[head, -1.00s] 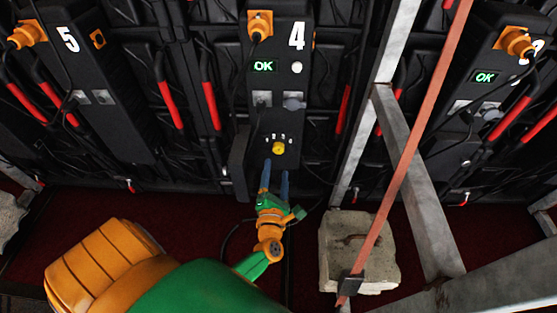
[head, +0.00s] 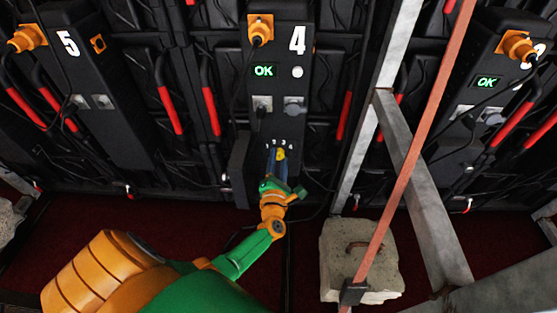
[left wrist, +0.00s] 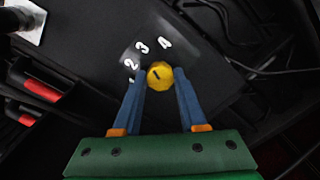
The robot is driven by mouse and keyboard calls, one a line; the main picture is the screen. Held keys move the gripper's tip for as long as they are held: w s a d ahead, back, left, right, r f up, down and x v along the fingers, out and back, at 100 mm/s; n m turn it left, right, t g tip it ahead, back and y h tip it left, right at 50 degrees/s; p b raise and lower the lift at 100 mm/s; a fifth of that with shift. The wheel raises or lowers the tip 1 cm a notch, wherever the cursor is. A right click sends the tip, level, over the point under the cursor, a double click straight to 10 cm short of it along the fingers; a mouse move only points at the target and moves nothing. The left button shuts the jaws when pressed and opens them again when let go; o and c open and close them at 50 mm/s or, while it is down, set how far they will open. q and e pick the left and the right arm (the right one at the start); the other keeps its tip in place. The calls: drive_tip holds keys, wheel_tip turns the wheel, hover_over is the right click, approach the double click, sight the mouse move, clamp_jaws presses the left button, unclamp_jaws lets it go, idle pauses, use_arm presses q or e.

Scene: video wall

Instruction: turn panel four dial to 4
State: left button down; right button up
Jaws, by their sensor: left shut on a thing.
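Panel four (head: 297,105) is a black box with a white number 4 and a lit green OK display. Its yellow dial (head: 281,154) sits low on the front, below an arc of white numerals 1 to 4. In the left wrist view the dial (left wrist: 160,75) shows a short dark mark; which numeral it points to I cannot tell. My left gripper (head: 276,160) has its two blue fingers on either side of the dial, shut on it; they also show in the left wrist view (left wrist: 159,82). The fingers hide part of the dial in the head view. My right gripper is out of view.
Panel five (head: 95,80) stands to the left and another panel (head: 480,100) to the right. A grey metal strut (head: 420,190) and a rust-coloured strap (head: 410,160) cross right of panel four. A concrete block (head: 350,255) rests on the dark red floor. Black cables hang around the panels.

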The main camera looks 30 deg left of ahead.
use_arm(q)
drive_tip(key=shift+m, duration=0.6)
drive_tip(key=m+p, duration=0.1)
drive_tip(key=m, duration=0.3)
drive_tip(key=shift+m, duration=1.1)
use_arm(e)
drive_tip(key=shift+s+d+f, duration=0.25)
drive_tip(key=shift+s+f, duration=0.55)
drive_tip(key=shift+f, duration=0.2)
use_arm(q)
drive_tip(key=shift+f+m, duration=0.1)
drive_tip(key=shift+m, duration=0.3)
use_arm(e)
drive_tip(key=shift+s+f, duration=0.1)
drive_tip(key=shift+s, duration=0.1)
use_arm(q)
drive_tip(key=shift+c, duration=2.2)
unclamp_jaws()
drive_tip(key=shift+s+d, duration=0.1)
